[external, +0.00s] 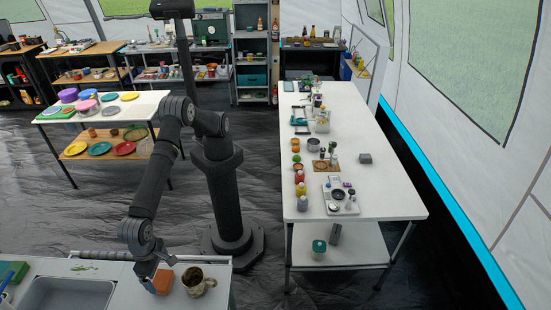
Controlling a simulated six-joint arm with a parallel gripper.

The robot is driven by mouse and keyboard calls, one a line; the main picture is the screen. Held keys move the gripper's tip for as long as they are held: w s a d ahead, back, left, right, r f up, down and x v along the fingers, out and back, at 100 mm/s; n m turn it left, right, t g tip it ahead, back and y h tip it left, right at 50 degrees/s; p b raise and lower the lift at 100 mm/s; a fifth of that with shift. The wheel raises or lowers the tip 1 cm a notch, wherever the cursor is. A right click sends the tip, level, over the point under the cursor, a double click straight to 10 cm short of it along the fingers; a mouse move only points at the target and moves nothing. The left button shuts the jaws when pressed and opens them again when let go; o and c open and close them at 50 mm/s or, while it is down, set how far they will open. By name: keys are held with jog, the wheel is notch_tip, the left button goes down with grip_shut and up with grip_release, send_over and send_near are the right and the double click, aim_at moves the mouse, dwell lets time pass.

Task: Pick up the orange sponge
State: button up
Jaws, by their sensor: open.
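The orange sponge (163,281) stands on the white counter at the bottom left, right of the sink. My gripper (147,279) is at the sponge's left side, pointing down. Its jaws are open, but the fingers are small and partly hidden, so I cannot tell whether they touch the sponge or reach around it.
A brown mug (197,281) stands close to the right of the sponge, near the counter's right end. The sink (68,294) lies to the left, with a green item (14,272) beyond it. A long white table (380,200) with many items stands to the right.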

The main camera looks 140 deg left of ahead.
aim_at(161, 279)
jog(key=f, duration=0.5)
jog(key=shift+d, duration=0.2)
jog(key=shift+c, duration=0.4)
jog(key=c, duration=1)
